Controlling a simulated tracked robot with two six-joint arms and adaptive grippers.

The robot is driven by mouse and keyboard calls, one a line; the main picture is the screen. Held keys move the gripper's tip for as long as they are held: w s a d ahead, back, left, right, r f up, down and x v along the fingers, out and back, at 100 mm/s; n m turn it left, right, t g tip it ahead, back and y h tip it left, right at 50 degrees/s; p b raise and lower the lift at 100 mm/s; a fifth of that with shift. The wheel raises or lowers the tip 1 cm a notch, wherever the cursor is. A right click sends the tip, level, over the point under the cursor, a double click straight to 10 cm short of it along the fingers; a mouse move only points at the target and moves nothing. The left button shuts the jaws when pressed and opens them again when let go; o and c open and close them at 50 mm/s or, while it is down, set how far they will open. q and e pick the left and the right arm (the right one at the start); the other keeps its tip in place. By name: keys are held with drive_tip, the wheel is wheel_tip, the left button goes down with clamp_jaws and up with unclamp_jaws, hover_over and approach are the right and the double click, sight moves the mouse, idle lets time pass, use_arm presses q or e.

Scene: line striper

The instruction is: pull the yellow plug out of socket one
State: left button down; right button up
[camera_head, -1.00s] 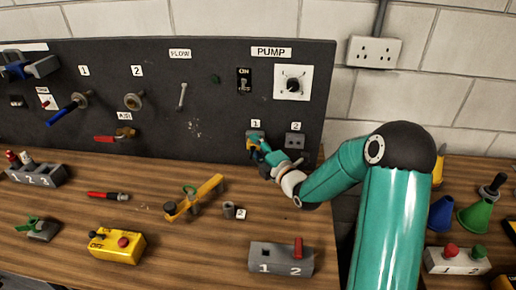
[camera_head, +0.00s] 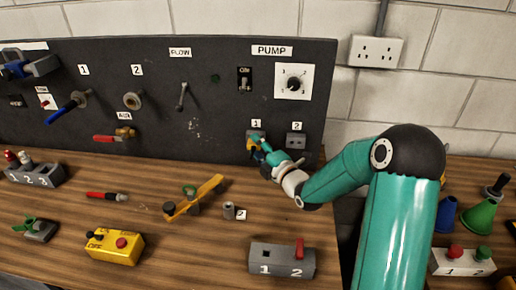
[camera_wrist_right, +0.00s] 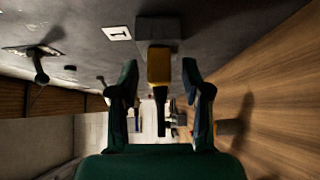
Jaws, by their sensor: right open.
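The yellow plug (camera_wrist_right: 159,66) sits in the grey block of socket one (camera_wrist_right: 158,32), with a dark lead or stem hanging from it in the right wrist view. The label 1 (camera_wrist_right: 117,33) is beside the socket. My right gripper (camera_wrist_right: 160,88) is open, with one finger on each side of the plug; I cannot tell whether either finger touches it. In the head view, the right gripper (camera_head: 260,150) is at socket one (camera_head: 256,134) and hides most of the plug. My left gripper is not in view.
Socket two (camera_head: 296,141) is just right of socket one on the dark panel (camera_head: 215,115). Below, on the wooden bench, are a grey block marked 1 and 2 (camera_head: 282,262), a small grey cylinder (camera_head: 229,210) and a yellow lever (camera_head: 200,197).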

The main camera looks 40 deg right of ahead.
clamp_jaws()
drive_tip(key=shift+a+f, duration=0.1)
drive_tip(key=shift+s+a+b, duration=0.15)
drive_tip(key=shift+s+b, duration=0.05)
drive_tip(key=shift+b, duration=0.2)
drive_tip(key=shift+s, duration=0.1)
drive_tip(key=shift+a, duration=0.15)
drive_tip(key=shift+s+a+b, duration=0.15)
drive_tip(key=shift+b, duration=0.3)
